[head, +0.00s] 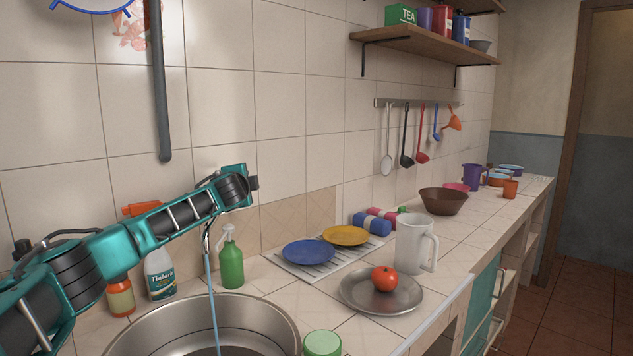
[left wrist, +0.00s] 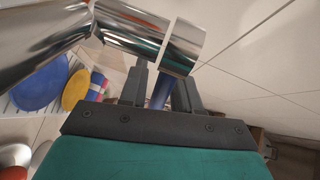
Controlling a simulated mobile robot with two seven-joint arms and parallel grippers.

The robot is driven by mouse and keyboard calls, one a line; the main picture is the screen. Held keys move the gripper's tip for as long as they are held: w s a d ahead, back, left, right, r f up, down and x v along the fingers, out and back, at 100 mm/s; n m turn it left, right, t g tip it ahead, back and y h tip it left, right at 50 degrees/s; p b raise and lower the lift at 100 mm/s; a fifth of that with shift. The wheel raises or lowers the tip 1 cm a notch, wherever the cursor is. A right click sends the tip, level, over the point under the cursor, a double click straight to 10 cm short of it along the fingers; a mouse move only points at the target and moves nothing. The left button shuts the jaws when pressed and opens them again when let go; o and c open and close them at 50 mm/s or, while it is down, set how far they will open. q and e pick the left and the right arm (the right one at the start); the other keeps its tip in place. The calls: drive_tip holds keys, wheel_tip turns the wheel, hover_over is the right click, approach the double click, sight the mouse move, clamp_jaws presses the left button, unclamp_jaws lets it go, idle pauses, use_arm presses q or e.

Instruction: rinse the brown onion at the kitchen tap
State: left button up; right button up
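No brown onion shows in either view. A pale blue stream of water (head: 211,275) falls into the round steel sink (head: 270,312). The tap is mostly hidden behind my left arm in the head view; its shiny chrome body (left wrist: 175,47) fills the top of the left wrist view. My left gripper (head: 250,183) is at the tap. Its two fingers (left wrist: 160,92) stand apart at the chrome, with a narrow blue piece (left wrist: 160,90) between them. I cannot tell whether they grip that piece. My right gripper is not in view.
A green spray bottle (head: 231,265) and white bottle (head: 160,275) stand behind the sink. A green lid (head: 322,343) is at its front right. A metal plate (head: 352,294) with a tomato (head: 384,278), a white jug (head: 412,243) and a rack with blue (head: 308,252) and yellow plates are farther right.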

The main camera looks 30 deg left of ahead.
use_arm(q)
clamp_jaws()
drive_tip(key=shift+w, duration=0.1)
idle(0.3)
drive_tip(key=shift+a+n+g+y, duration=0.55)
drive_tip(key=shift+n+g+y, duration=0.3)
drive_tip(key=shift+n+y, duration=0.1)
drive_tip(key=shift+a+n+g+y, duration=0.5)
drive_tip(key=shift+n+g+y, duration=0.35)
drive_tip(key=shift+y, duration=0.1)
drive_tip(key=shift+o, duration=1)
unclamp_jaws()
drive_tip(key=shift+w, duration=0.1)
drive_tip(key=shift+d, duration=0.1)
drive_tip(key=v, duration=1.2)
drive_tip(key=shift+b, duration=0.4)
